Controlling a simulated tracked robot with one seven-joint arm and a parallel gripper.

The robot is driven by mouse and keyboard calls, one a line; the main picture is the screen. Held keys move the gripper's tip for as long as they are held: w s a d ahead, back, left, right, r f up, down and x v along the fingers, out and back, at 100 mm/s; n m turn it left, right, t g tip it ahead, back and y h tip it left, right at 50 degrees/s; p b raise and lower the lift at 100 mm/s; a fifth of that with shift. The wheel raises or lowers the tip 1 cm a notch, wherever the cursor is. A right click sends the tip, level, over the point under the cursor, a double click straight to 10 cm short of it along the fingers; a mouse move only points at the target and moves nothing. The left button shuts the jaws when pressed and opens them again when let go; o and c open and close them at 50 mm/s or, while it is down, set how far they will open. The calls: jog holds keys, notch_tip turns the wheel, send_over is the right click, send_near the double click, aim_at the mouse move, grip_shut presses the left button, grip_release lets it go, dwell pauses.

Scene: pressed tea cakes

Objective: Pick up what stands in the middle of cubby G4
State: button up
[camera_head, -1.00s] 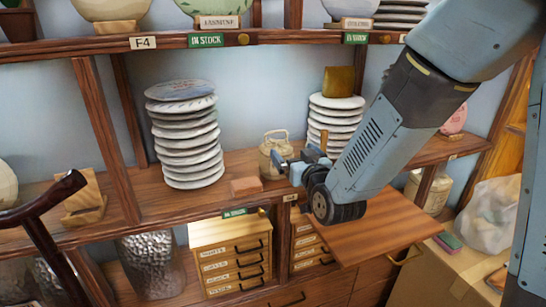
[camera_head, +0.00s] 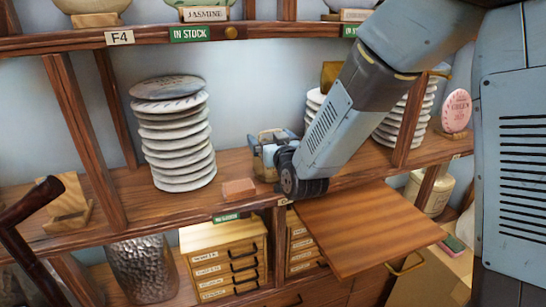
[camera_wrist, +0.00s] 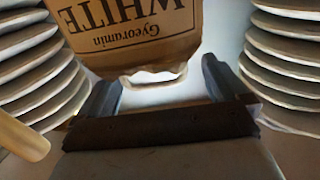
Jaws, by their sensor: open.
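A tan canister (camera_head: 262,168) stands upright in the middle of the cubby, between two stacks of plates. In the wrist view the canister (camera_wrist: 135,35) shows a brown label reading "Gyeoramin WHITE", upside down, with a pale rim or handle edge below it. My gripper (camera_head: 274,148) is at the canister and hides part of it in the head view. In the wrist view my gripper (camera_wrist: 162,90) is open, one finger towards each side of the canister's near end. I cannot tell whether either finger touches it.
A tall plate stack (camera_head: 178,135) stands left of the canister and another stack (camera_head: 314,102) right, partly behind my arm. A small reddish block (camera_head: 238,188) lies at the shelf front. A wooden board (camera_head: 370,225) juts out below.

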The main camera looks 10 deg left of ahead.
jog(key=shift+s+a, duration=0.15)
jog(key=shift+d, duration=0.2)
jog(key=shift+w+d, duration=0.15)
jog(key=shift+w, duration=0.15)
jog(key=shift+c, duration=0.8)
jog(key=shift+d, duration=0.1)
jog(key=shift+c, duration=1.4)
jog(key=c, duration=1.3)
grip_shut()
jog(key=shift+r, duration=0.1)
